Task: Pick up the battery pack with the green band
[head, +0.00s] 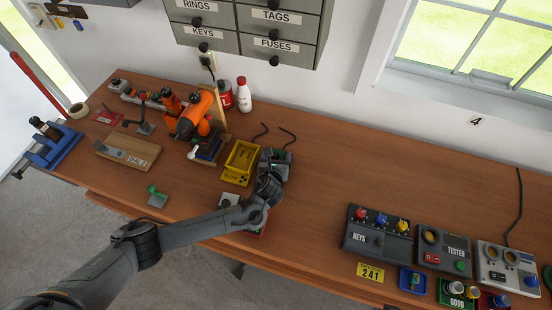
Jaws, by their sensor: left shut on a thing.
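My left gripper (272,172) is over the middle of the bench, just right of a yellow bin. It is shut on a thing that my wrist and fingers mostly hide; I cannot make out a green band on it. Just behind the gripper stand dark grey units (279,156) with black cords and a small green spot. I cannot tell whether the held thing touches them. A battery pack with a green band cannot be told apart clearly. My right gripper is out of view.
The yellow bin (241,162) stands close left of the gripper. An orange drill-like tool (190,118) is on a stand farther left. A red-and-black device (258,228) lies under my wrist. A keys box (378,233) and tester (444,250) stand right.

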